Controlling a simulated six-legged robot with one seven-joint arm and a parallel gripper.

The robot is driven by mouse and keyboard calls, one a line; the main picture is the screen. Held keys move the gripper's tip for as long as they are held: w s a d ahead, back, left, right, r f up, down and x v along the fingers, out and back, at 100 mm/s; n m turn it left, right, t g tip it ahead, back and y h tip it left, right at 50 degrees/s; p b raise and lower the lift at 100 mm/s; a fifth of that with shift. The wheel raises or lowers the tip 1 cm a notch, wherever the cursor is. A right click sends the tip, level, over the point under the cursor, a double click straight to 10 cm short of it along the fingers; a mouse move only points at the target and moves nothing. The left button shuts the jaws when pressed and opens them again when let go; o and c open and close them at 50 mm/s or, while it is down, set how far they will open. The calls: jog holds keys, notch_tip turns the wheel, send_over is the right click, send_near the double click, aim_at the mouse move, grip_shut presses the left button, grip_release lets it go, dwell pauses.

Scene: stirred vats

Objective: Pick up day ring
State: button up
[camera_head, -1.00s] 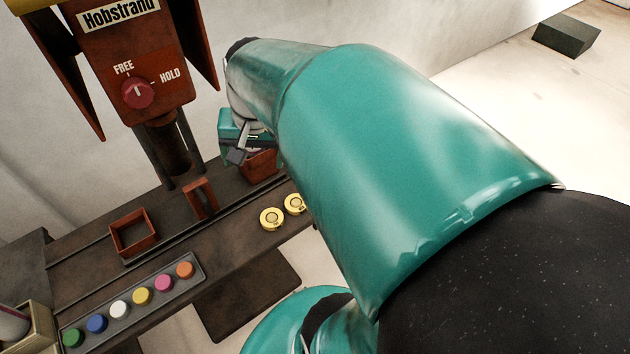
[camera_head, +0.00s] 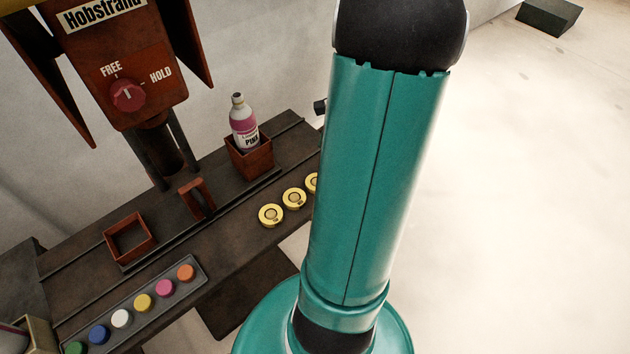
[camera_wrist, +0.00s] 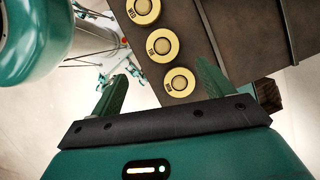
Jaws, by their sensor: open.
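Several round yellow day rings lie along the edge of the dark bench. In the head view I see one ring (camera_head: 270,215), a second (camera_head: 293,198), and a third (camera_head: 312,183) partly hidden by my arm. The wrist view shows three in a row: a far one (camera_wrist: 143,10), a middle one (camera_wrist: 162,45) and a near one (camera_wrist: 179,82), with small lettering that is hard to read. My gripper (camera_wrist: 161,70) is open and empty, its green fingers on either side of the near rings in the picture. In the head view my arm hides it.
A pink-labelled bottle (camera_head: 244,126) stands in a red-brown holder (camera_head: 250,160). An empty square frame (camera_head: 130,240) and a grey tray (camera_head: 195,262) of coloured caps are on the bench (camera_head: 225,228). The Hobstrand machine (camera_head: 120,60) has its FREE/HOLD knob (camera_head: 127,95).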

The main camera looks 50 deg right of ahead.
jog(key=x, duration=0.9)
jog(key=shift+w+a+f, duration=0.1)
jog(key=shift+w+f, duration=0.05)
jog(key=shift+w, duration=0.2)
jog(key=c, duration=1.1)
jog(key=shift+o, duration=0.2)
